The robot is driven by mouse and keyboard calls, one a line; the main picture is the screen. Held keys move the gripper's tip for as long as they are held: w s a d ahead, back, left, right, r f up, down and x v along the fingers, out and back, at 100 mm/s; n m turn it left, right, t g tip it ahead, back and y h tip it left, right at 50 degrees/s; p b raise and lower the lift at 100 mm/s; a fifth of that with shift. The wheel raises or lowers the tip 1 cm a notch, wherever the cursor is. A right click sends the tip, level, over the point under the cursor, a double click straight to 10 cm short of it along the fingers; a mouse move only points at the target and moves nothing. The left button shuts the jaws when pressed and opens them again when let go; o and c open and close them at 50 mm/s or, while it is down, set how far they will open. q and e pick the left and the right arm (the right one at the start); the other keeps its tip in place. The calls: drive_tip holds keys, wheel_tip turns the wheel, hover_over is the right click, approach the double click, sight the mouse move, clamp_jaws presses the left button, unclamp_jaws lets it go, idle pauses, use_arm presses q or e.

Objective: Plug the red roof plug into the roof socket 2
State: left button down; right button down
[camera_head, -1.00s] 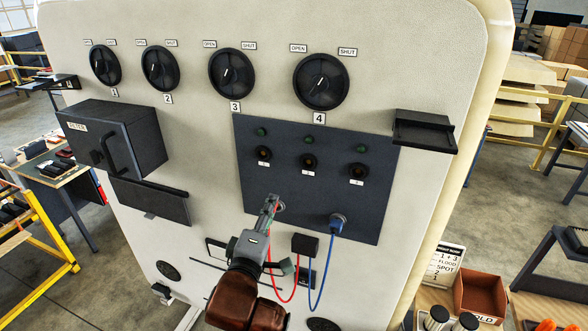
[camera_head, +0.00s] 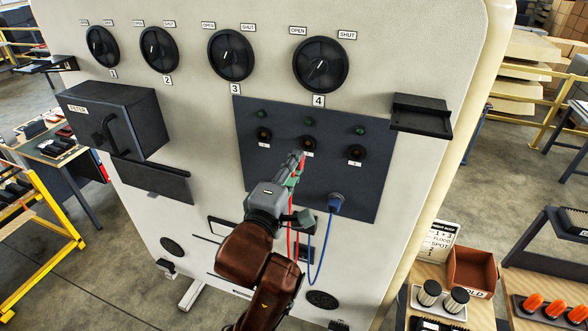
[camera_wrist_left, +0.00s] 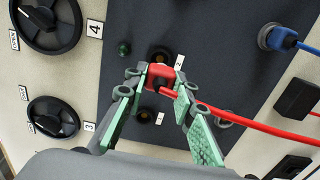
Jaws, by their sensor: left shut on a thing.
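My left gripper (camera_head: 297,164) is shut on the red roof plug (camera_wrist_left: 160,77), whose red cable (camera_wrist_left: 255,127) trails to the right in the left wrist view. In the head view the fingertips are just below roof socket 2 (camera_head: 308,142), the middle of three dark sockets on the dark panel. In the wrist view the plug overlaps the near edge of socket 2 (camera_wrist_left: 161,56). I cannot tell whether plug and socket touch. In the head view the fingers mostly hide the plug. My right gripper is not in view.
Socket 1 (camera_head: 264,134) and socket 3 (camera_head: 357,152) flank it, with green lamps above. A blue plug (camera_head: 335,204) with a blue cable sits at the panel's lower right. Dark knobs (camera_head: 320,65) line the wall above. A black ledge (camera_head: 421,116) projects at right.

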use_arm(q)
drive_tip(key=x, duration=0.4)
drive_tip(key=shift+w+d+b, duration=0.1)
drive_tip(key=shift+w+b, duration=0.2)
drive_tip(key=shift+w, duration=0.05)
idle(0.5)
idle(0.3)
idle(0.7)
drive_tip(key=shift+p, duration=0.65)
idle(0.4)
drive_tip(key=shift+w+d, duration=0.15)
drive_tip(key=shift+w, duration=0.3)
idle(0.4)
drive_tip(key=c, duration=1.5)
unclamp_jaws()
drive_tip(key=shift+c, duration=0.2)
